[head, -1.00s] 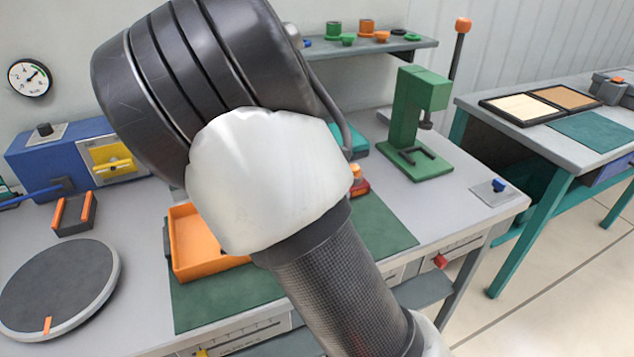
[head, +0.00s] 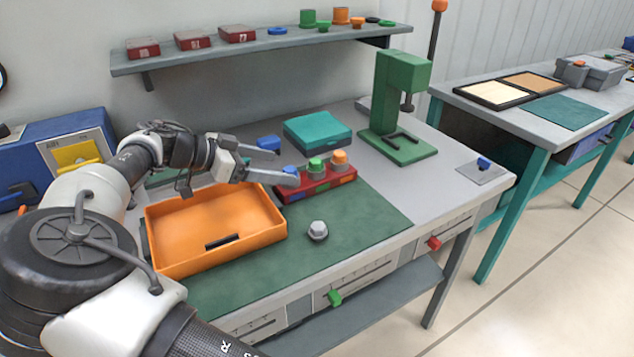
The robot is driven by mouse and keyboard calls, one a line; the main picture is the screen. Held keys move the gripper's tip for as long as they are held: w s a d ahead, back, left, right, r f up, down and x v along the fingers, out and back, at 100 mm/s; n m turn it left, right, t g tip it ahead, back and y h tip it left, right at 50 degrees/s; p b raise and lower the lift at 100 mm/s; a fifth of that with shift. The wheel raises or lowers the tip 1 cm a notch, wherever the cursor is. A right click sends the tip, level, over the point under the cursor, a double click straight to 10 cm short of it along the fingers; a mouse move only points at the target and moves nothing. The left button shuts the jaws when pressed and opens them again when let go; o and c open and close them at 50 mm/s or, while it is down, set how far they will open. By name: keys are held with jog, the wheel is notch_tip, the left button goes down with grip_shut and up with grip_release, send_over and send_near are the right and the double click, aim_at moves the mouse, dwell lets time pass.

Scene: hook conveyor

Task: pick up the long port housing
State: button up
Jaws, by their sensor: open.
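A long red block (head: 318,188) lies at the back of the green mat. It carries a green cap (head: 315,165), an orange cap (head: 339,158) and coloured patches along its front; I take it for the long port housing, but the picture does not make this sure. My gripper (head: 286,164) is open and points right, at the block's left end. Its lower finger overlaps that end in the picture; I cannot tell whether it touches. The upper finger is farther back, by a blue piece. A teal box (head: 317,131) stands just behind the block.
An orange tray (head: 165,255) with a dark bar at its front sits left of the block. A grey hex-headed piece (head: 318,231) is on the green mat (head: 365,225). A green press (head: 395,110) stands at right rear. A shelf (head: 270,45) hangs above. The mat's right part is clear.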

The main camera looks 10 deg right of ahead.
aim_at(309, 168)
jog(key=b+x, duration=0.1)
jog(key=x, duration=0.5)
jog(key=shift+d+f, duration=0.2)
jog(key=shift+d, duration=0.1)
jog(key=shift+r+b+x, duration=0.15)
jog(key=shift+b+x, duration=0.2)
jog(key=shift+x, duration=1.2)
jog(key=shift+r+b+x, duration=0.15)
jog(key=shift+b+x, duration=0.15)
jog(key=shift+x, duration=1.2)
jog(key=shift+w, duration=0.15)
grip_shut()
jog(key=shift+w+d+r, duration=0.1)
jog(key=shift+r, duration=0.2)
